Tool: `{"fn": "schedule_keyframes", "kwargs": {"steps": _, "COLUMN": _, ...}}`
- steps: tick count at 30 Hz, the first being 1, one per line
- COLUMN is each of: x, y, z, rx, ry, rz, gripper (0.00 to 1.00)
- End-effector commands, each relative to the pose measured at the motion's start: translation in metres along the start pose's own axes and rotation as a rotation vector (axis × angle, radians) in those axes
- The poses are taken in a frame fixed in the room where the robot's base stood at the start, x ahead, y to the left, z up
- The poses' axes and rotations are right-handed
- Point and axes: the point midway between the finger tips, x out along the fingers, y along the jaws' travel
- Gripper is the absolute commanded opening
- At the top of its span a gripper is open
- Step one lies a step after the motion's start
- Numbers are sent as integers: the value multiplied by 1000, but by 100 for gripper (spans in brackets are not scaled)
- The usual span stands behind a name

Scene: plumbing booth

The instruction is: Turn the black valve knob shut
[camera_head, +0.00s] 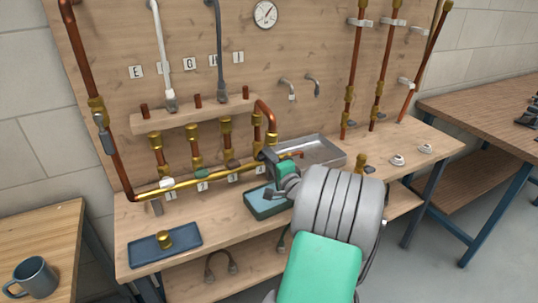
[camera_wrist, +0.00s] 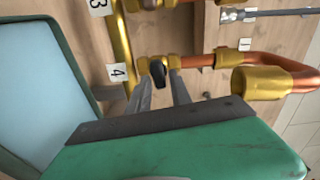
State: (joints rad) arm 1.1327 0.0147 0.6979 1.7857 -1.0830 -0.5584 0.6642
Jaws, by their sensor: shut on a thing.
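The black valve knob (camera_wrist: 158,72) is a small dark lever on a brass valve beside label 4 (camera_wrist: 118,72), in the wrist view. My gripper (camera_wrist: 161,78) has one finger on each side of the knob and is shut on it. In the head view my gripper (camera_head: 268,160) is at the right end of the horizontal brass manifold (camera_head: 215,180), and my own wrist largely hides the knob. The valve's copper branch (camera_wrist: 197,61) runs right to a large brass fitting (camera_wrist: 262,83). The knob's exact turn angle is hard to tell.
A white knob (camera_head: 167,183) and a green knob (camera_head: 200,173) sit farther left on the manifold. A blue-green bin (camera_head: 258,209) stands just below my gripper. A metal sink tray (camera_head: 322,150) lies behind it. A blue tray (camera_head: 190,250) holds a brass fitting (camera_head: 164,240).

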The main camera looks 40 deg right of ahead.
Motion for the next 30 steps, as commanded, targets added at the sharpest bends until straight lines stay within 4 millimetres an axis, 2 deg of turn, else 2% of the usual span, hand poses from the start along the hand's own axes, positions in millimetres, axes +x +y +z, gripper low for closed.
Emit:
{"fn": "schedule_keyframes", "kwargs": {"steps": 9, "x": 0, "y": 1, "z": -1, "rx": 118, "ry": 2, "rz": -1, "gripper": 0}}
{"fn": "schedule_keyframes", "kwargs": {"steps": 24, "x": 0, "y": 2, "z": 0, "rx": 138, "ry": 1, "rz": 0, "gripper": 0}}
{"fn": "schedule_keyframes", "kwargs": {"steps": 25, "x": 0, "y": 2, "z": 0, "rx": 138, "ry": 1, "rz": 0, "gripper": 27}}
{"fn": "schedule_keyframes", "kwargs": {"steps": 29, "x": 0, "y": 2, "z": 0, "rx": 137, "ry": 1, "rz": 0, "gripper": 37}}
{"fn": "schedule_keyframes", "kwargs": {"steps": 30, "x": 0, "y": 2, "z": 0, "rx": 137, "ry": 0, "rz": 0, "gripper": 37}}
